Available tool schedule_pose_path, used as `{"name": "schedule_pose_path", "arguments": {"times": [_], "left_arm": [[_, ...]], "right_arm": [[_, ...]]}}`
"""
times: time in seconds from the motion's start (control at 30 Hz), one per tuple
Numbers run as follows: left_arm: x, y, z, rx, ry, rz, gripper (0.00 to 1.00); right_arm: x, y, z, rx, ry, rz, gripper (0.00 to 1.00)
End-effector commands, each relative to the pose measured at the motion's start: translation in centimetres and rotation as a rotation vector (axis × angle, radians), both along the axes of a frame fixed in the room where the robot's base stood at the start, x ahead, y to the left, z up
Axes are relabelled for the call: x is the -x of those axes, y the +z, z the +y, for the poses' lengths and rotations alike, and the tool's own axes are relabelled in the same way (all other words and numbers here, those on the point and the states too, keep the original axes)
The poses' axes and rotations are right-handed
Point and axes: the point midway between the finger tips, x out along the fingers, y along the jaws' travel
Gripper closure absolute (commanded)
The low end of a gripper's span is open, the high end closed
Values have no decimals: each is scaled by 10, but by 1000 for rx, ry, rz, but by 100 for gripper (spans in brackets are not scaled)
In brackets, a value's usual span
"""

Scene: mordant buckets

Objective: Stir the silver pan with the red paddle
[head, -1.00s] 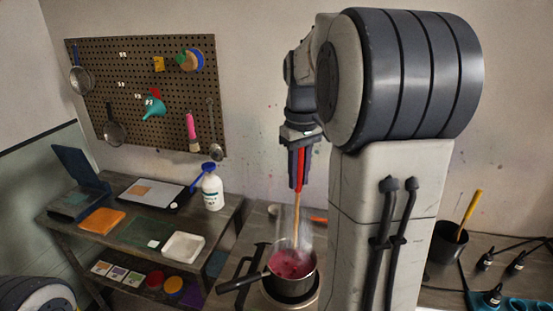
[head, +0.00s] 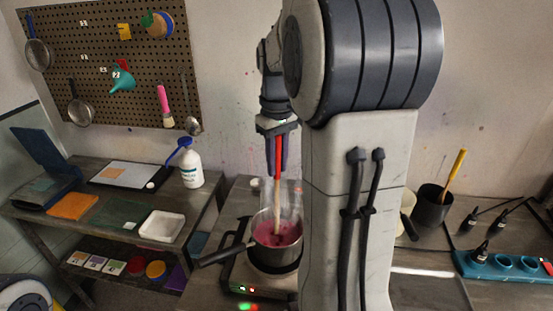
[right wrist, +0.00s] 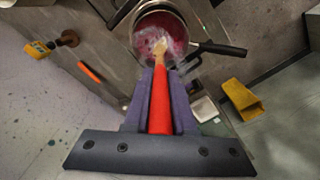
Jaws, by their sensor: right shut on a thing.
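The silver pan (head: 275,256) stands on a hot plate, with steam over the pink-red liquid (head: 284,234) in it. Its dark handle points to the left in the head view. My right gripper (head: 277,172) is above the pan, shut on the red handle of the paddle (head: 277,158). The paddle's wooden lower part (head: 277,207) reaches down into the pan. In the right wrist view the red handle (right wrist: 159,105) lies between the fingers and the wooden end (right wrist: 160,48) is at the liquid. The paddle's very tip is hidden. My left gripper is not in view.
The hot plate (head: 241,272) shows small lit lamps. A side table to the left holds a white bottle (head: 190,168) and a white tray (head: 162,226). At right are a dark pot (head: 434,208) with a yellow-handled tool and a teal rack (head: 500,265). My right arm hides the middle.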

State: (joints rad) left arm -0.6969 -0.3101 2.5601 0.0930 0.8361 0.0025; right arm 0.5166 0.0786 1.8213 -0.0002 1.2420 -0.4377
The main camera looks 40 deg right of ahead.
Motion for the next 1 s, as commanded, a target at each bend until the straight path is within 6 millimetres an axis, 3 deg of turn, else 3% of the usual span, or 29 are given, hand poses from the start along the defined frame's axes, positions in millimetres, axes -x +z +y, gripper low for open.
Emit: {"name": "schedule_pose_path", "arguments": {"times": [0.5, 1.0], "left_arm": [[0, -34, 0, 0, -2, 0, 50], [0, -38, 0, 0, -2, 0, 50]], "right_arm": [[0, -51, 0, 0, 0, 0, 100], [0, -58, 0, 0, 0, 0, 100]]}}
